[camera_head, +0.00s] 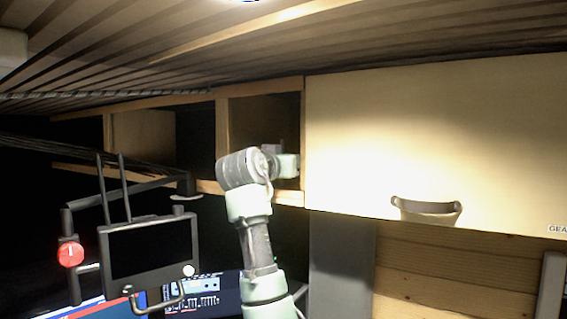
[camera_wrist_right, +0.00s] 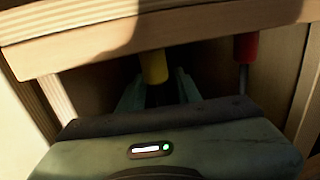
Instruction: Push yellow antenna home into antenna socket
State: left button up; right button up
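In the right wrist view the yellow antenna (camera_wrist_right: 154,66) shows as a short yellow sleeve under a wooden edge, with a dark part below it. My right gripper (camera_wrist_right: 159,80) has its two pale green fingers on either side of the antenna, with a visible gap on the right. It looks open around the antenna rather than closed on it. The antenna's ends and the antenna socket are hidden. In the head view my right gripper (camera_head: 290,166) reaches into an open cubby; its fingers and the antenna cannot be seen there. My left gripper is not in view.
A red-topped rod (camera_wrist_right: 245,50) stands right of the yellow antenna. The wooden shelf edge (camera_wrist_right: 110,40) crosses close above my gripper. In the head view a closed cabinet door (camera_head: 430,130) with a handle adjoins the cubby; a monitor on a bracket (camera_head: 150,250) hangs left.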

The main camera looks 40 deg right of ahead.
jog(key=shift+s+a+r, duration=0.1)
jog(key=shift+a, duration=0.15)
jog(key=shift+c, duration=0.2)
jog(key=c, duration=0.5)
jog(key=shift+d, duration=0.1)
grip_shut()
